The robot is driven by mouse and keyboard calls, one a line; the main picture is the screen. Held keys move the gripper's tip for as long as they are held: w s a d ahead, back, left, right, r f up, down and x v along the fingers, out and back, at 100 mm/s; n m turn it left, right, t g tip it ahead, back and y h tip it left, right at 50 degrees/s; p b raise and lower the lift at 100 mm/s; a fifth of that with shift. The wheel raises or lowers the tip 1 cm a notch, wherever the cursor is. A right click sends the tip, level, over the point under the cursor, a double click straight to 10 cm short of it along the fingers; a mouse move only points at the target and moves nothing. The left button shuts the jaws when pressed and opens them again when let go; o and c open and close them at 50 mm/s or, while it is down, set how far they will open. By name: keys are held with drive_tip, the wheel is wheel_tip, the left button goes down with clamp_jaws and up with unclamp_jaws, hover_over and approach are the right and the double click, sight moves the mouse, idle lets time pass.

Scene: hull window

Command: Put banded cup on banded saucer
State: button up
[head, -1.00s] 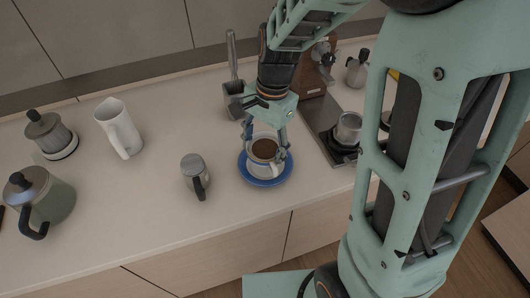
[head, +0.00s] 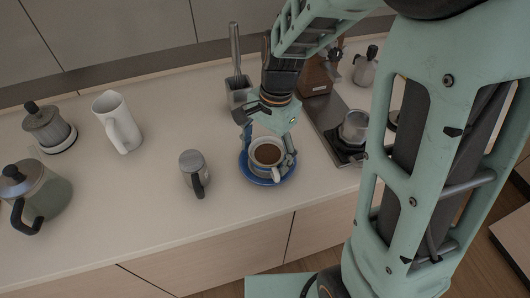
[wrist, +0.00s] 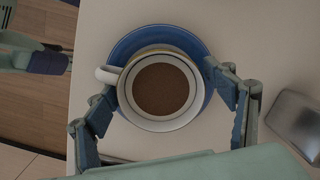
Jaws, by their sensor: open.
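The banded cup (head: 268,157) is white with a dark band near its rim and holds brown liquid. It appears upright on the blue banded saucer (head: 246,172) near the counter's front edge. In the wrist view the cup (wrist: 161,92) sits over the saucer (wrist: 133,43), off toward one side of it, with its handle pointing left. My gripper (head: 268,143) is open at the cup, with a finger on either side. In the wrist view my gripper's fingertips (wrist: 166,97) stand apart from the cup walls. The contact between cup base and saucer is hidden.
A grey lidded mug (head: 193,173) stands left of the saucer. A white pitcher (head: 117,122), a grinder (head: 47,128) and a kettle (head: 36,196) stand farther left. A utensil holder (head: 239,92) is behind, and a coffee machine tray (head: 328,126) is at the right.

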sight(271, 162)
wheel_tip(271, 162, up, 12)
drive_tip(key=d+p, duration=0.1)
drive_tip(key=shift+w+d+r, duration=0.15)
drive_tip(key=shift+w+d, duration=0.05)
drive_tip(key=shift+w, duration=0.15)
idle(0.4)
